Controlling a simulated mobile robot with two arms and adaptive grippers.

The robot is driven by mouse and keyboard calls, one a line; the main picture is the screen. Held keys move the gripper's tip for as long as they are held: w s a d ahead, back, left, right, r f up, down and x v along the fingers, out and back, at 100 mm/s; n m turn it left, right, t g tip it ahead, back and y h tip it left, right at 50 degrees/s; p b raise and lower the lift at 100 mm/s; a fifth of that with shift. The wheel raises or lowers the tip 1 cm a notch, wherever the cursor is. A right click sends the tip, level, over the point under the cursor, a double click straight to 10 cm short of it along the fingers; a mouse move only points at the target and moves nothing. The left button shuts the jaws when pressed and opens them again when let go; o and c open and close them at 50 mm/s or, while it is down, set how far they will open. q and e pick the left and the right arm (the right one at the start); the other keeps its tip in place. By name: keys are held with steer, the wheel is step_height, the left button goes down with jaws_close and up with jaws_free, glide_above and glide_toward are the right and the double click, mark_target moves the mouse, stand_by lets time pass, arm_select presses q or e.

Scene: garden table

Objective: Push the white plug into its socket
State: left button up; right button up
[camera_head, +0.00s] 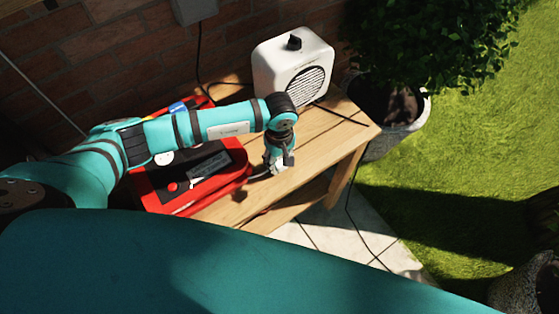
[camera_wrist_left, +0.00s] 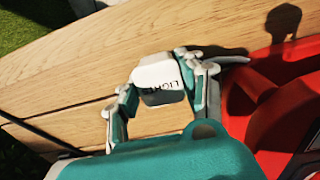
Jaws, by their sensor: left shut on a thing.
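The white plug (camera_wrist_left: 158,74) is held between the two fingers of my left gripper (camera_wrist_left: 160,92) in the left wrist view. Dark letters on it read "LIGHT", upside down in the picture. In the head view my left gripper (camera_head: 279,166) is over the front part of the wooden table, right of the red unit (camera_head: 241,165). The plug shows there only as a small pale patch at the fingertips. The red unit (camera_wrist_left: 243,112) also shows at the right of the wrist view. I cannot make out the socket; my arm covers part of the unit. My right gripper is out of view.
A white heater-like box (camera_head: 291,65) stands on the back of the wooden table (camera_head: 335,122), with a dark cable trailing over the edge. A potted bush (camera_head: 425,45) stands right of the table. The tabletop between heater and gripper is bare.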

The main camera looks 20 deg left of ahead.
mark_target(280, 159)
arm_select(q)
steer(key=shift+c, duration=0.9)
steer(key=shift+r, duration=0.55)
step_height(280, 159, up, 2)
steer(key=shift+w+r+b, duration=0.1)
steer(key=shift+r+b, duration=0.05)
steer(key=shift+b, duration=0.6)
steer(key=s+b, duration=0.1)
steer(key=s, duration=0.4)
steer(key=s+a+r+b, duration=0.1)
steer(key=s, duration=0.4)
steer(key=s+a+b, duration=0.1)
steer(key=s, duration=0.3)
steer(key=shift+s+r, duration=0.15)
steer(key=shift+s, duration=0.25)
steer(key=shift+s+r, duration=0.15)
steer(key=shift+s, duration=0.5)
